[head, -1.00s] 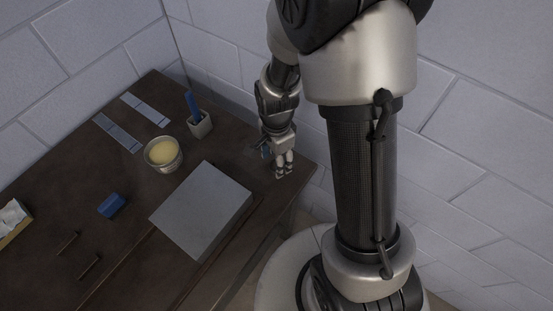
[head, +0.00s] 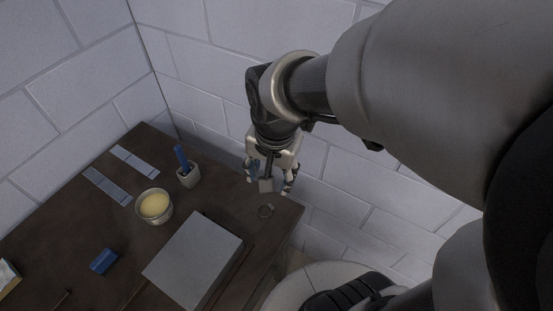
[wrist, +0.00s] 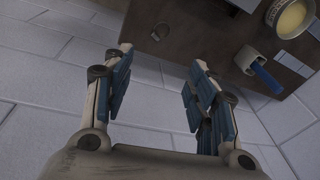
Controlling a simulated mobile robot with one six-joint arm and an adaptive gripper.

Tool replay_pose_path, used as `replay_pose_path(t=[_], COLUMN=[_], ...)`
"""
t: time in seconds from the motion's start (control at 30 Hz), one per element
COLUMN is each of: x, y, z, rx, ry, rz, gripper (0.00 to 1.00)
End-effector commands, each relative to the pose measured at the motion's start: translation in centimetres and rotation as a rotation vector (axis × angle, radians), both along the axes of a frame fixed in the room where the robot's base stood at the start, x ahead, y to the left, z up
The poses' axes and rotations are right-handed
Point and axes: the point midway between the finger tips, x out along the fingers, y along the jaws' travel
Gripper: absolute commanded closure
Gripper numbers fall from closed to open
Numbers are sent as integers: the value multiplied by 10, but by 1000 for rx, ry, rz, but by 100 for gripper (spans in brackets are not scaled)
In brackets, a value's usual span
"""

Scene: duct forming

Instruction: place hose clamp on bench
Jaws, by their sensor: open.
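The hose clamp (head: 265,211) is a small thin ring lying on the dark bench (head: 222,201), near its far right corner. In the wrist view the hose clamp (wrist: 160,31) shows on the bench beyond the fingertips, apart from them. My gripper (head: 270,188) is open and empty, above the bench edge and just behind the clamp in the head view. In the wrist view the fingers of my gripper (wrist: 158,66) are spread wide with nothing between them.
A grey flat block (head: 193,258) lies in front of the clamp. A tin with yellow contents (head: 154,206), a small cup (head: 190,177) with a blue-handled tool, light strips (head: 108,186) and a blue block (head: 103,261) stand to the left. The wall is close behind.

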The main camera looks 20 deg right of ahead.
Motion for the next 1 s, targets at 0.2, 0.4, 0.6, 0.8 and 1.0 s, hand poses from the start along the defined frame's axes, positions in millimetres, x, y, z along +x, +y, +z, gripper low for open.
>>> replay_pose_path(t=[0.2,0.4,0.6,0.8,1.0], x=[-58,-93,-101,-101,-101], y=[-1,-2,-2,-2,-1], z=[56,72,74,74,75], rx=[-108,-197,-225,-224,-224], ry=[-143,-207,-222,-222,-222], rz=[425,672,742,742,741], gripper=[48,48,48,48,48])
